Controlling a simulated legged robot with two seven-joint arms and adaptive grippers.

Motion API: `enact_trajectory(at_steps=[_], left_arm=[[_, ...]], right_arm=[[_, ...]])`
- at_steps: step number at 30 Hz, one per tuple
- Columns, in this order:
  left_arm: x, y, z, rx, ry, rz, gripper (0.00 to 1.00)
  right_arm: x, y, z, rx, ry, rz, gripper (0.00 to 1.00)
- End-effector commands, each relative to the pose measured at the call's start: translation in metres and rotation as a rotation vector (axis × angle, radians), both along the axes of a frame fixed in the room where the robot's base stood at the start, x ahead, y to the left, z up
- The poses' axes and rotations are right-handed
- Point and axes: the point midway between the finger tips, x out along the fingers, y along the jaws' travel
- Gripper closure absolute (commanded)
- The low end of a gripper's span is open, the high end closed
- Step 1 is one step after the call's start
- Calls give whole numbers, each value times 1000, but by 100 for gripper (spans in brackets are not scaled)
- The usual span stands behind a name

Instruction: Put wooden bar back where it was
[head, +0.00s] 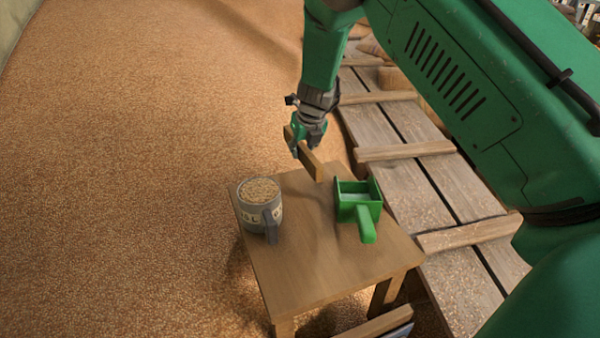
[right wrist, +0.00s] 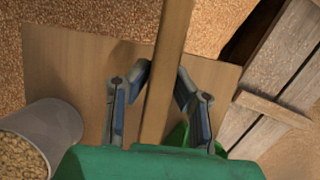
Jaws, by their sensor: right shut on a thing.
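The wooden bar (head: 311,160) is in the grip of my right gripper (head: 305,150), above the far edge of the small wooden table (head: 300,262). In the right wrist view the bar (right wrist: 168,75) runs lengthwise between the two fingers of the right gripper (right wrist: 162,90). The fingers hide part of the bar in the head view. My left gripper does not show in either view.
A grey mug (head: 262,222) full of grain stands at the table's left. A green scoop (head: 357,203) lies at its right. A plank walkway (head: 405,165) with cross slats runs along the right. Grain (head: 130,180) covers the floor at left.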

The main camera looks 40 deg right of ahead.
Motion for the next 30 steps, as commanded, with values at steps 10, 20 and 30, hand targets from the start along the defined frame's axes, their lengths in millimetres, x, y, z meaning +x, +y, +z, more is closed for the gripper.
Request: enact_trajectory(at_steps=[10, 20, 30], left_arm=[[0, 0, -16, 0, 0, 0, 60], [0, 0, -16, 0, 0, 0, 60], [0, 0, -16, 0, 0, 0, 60]], right_arm=[[0, 0, -49, 1, 0, -1, 100], [0, 0, -56, -1, -1, 1, 100], [0, 0, -57, 0, 0, 1, 61]])
